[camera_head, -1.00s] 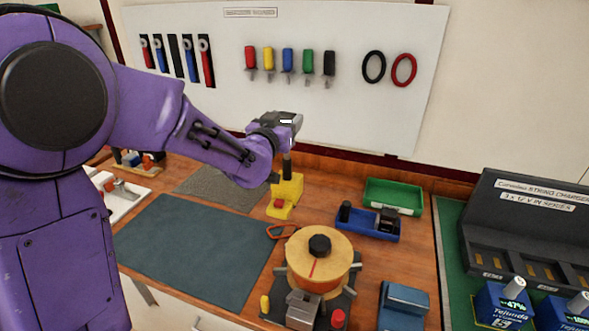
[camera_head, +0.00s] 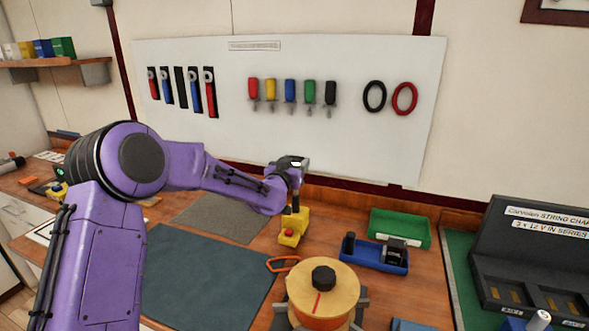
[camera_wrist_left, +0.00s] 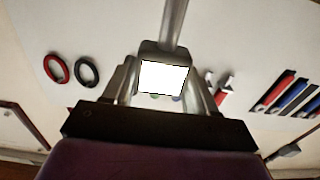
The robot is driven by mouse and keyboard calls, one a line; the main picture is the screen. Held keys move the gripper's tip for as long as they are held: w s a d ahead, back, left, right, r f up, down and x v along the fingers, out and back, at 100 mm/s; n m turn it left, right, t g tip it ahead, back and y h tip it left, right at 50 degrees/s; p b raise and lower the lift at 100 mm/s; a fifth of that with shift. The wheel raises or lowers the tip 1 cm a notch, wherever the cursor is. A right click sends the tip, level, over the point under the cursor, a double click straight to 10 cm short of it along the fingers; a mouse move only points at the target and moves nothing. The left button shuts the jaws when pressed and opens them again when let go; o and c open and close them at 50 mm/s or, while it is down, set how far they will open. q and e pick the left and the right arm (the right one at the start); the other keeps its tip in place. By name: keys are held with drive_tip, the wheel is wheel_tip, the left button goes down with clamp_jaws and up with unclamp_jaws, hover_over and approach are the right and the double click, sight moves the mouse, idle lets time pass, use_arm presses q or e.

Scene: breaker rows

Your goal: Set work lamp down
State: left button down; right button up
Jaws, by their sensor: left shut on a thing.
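The work lamp shows in the head view as a yellow body (camera_head: 291,229) with a red button and a dark post, near the back of the bench. My left gripper (camera_head: 293,178) is above the yellow body, at the top of the post. In the left wrist view, the lamp head (camera_wrist_left: 162,77) has a bright white lit face. It sits between the fingers of my left gripper (camera_wrist_left: 160,90), which is shut on the lamp. A metal rod rises behind the head. The underside of the yellow body is unclear, so I cannot tell whether it touches the bench. My right gripper is out of view.
A dark mat (camera_head: 205,275) lies left of the lamp and a grey mat (camera_head: 220,217) behind it. A wooden-topped spool (camera_head: 338,290) stands in front. A blue tray (camera_head: 373,256) and green tray (camera_head: 400,228) are right, then a black charger (camera_head: 535,255). The tool board (camera_head: 330,130) is behind.

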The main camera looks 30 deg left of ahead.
use_arm(q)
drive_tip(key=shift+f, duration=1.1)
drive_tip(key=shift+c, duration=1.6)
unclamp_jaws()
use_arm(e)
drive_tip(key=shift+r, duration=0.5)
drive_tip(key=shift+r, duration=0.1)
use_arm(q)
drive_tip(key=b+v, duration=0.3)
drive_tip(key=v, duration=0.9)
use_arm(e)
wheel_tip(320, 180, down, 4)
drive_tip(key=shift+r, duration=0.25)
use_arm(q)
drive_tip(key=shift+s, duration=0.1)
